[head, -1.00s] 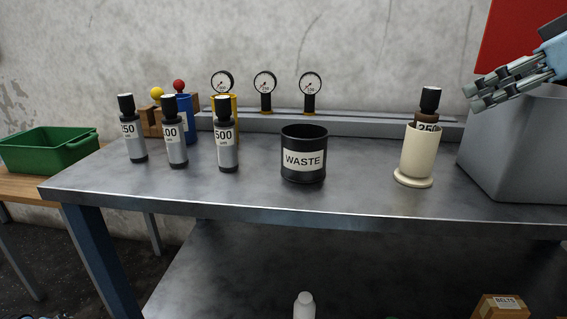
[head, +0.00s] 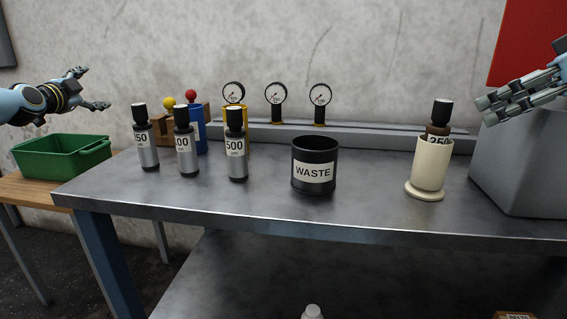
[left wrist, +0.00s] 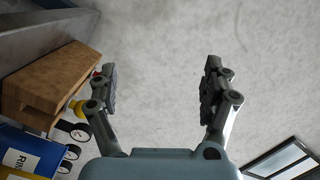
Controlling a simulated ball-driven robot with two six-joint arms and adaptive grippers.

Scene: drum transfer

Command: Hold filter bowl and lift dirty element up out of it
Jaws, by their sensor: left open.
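The cream filter bowl (head: 432,165) stands upright on its round foot at the right of the bench. The dirty element (head: 438,130), brown with a black cap and a partly hidden "250" label, stands in the bowl with its top showing. Its lower part is hidden inside. My left gripper (head: 105,88) is open and empty, high at the far left above the green bin, far from the bowl. In the left wrist view its fingers (left wrist: 158,85) are spread with nothing between them. My right gripper (head: 482,112) is in the air, right of the element and apart from it; its finger gap is unclear.
Several grey-black elements, such as the "500" one (head: 236,150), stand at the bench's left. A black WASTE bin (head: 315,165) stands mid-bench. A grey box (head: 525,165) is close right of the bowl. A green bin (head: 65,158) sits on the side table. The bench front is clear.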

